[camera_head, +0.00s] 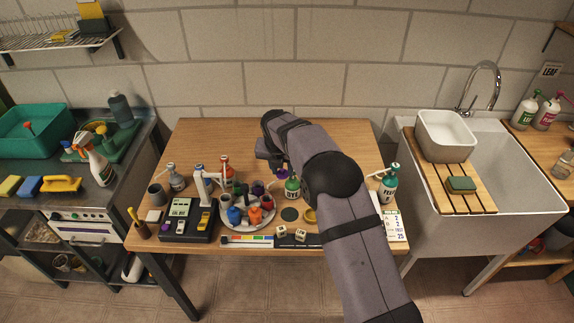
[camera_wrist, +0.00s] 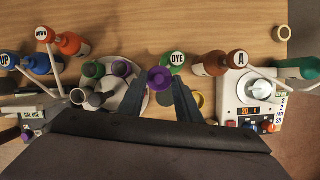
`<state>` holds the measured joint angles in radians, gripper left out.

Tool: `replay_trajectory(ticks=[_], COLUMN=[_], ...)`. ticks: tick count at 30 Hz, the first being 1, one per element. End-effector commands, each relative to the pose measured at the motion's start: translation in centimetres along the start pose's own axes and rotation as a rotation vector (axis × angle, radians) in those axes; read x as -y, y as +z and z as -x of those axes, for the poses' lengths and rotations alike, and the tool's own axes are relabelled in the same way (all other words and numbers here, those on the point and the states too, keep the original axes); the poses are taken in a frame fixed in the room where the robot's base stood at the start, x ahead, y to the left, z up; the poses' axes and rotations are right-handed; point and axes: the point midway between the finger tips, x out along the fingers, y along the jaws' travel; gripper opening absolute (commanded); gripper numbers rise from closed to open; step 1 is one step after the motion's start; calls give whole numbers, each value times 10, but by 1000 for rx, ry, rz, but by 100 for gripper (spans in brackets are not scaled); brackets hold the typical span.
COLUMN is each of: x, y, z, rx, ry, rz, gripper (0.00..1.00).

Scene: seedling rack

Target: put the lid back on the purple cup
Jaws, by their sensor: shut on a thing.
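My gripper (camera_wrist: 164,84) is shut on a small purple piece, which looks like the purple lid (camera_wrist: 160,78), in the wrist view. In the head view a bit of this purple lid (camera_head: 281,170) shows below my gripper, beside the green bottle. The purple cup (camera_head: 257,187) stands on the round white tray (camera_head: 244,227), to the left of the lid. A purple-topped cup also shows in the wrist view (camera_wrist: 122,68), left of my fingers. The lid is apart from the cup. My arm hides part of the table to the right.
Several other coloured cups, such as an orange one (camera_head: 254,215), crowd the tray. A green bottle (camera_head: 292,188) labelled DYE stands close to the held lid. A yellow ring (camera_head: 309,215), a dark green disc (camera_head: 289,214) and dice lie near the front edge. The back of the table is clear.

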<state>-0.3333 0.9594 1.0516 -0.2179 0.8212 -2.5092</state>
Motion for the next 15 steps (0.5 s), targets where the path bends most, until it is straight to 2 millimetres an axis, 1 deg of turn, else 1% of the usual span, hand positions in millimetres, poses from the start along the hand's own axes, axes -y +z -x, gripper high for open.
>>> replay_trajectory(ticks=[1, 2, 6, 9, 12, 15], x=[-5, -9, -37, -55, -68, -77], y=[7, 9, 11, 10, 9, 8], z=[8, 8, -3, -7, -9, -10], rx=[-5, -7, -15, -19, -24, -27], ry=[7, 14, 49, 70, 85, 95], rz=[12, 23, 92, 134, 166, 189], gripper=[11, 11, 11, 11, 11, 11])
